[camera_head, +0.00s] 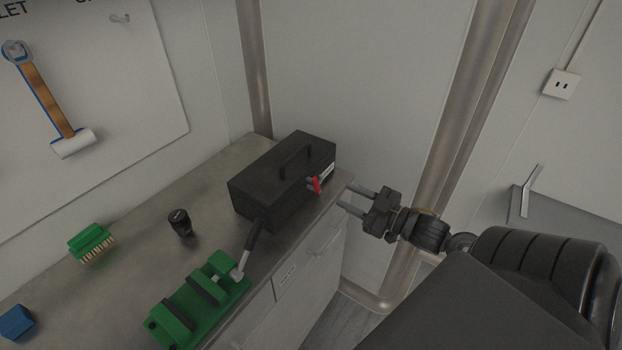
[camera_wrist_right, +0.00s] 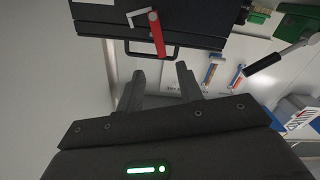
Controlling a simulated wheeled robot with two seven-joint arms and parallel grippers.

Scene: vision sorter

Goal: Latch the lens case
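The lens case (camera_head: 262,190) is a black box with its lid down and a carry handle (camera_head: 295,160) on top. It stands at the far end of the metal counter. A red latch lever (camera_head: 317,186) with a grey metal piece is on its front, near a white label; the lever also shows in the wrist view (camera_wrist_right: 157,36). I cannot tell whether the latch is hooked. My right gripper (camera_head: 350,198) is open and empty, just right of the case's front and apart from it. In the wrist view its fingers (camera_wrist_right: 160,72) point toward the case and lever. My left gripper is not in view.
A green clamp-like fixture (camera_head: 200,302) with a black-handled lever stands near the case on the counter (camera_head: 140,235). A small black cylinder (camera_head: 180,222), a green brush (camera_head: 90,242) and a blue block (camera_head: 15,322) lie further left. A pipe (camera_head: 455,130) rises behind my right arm.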

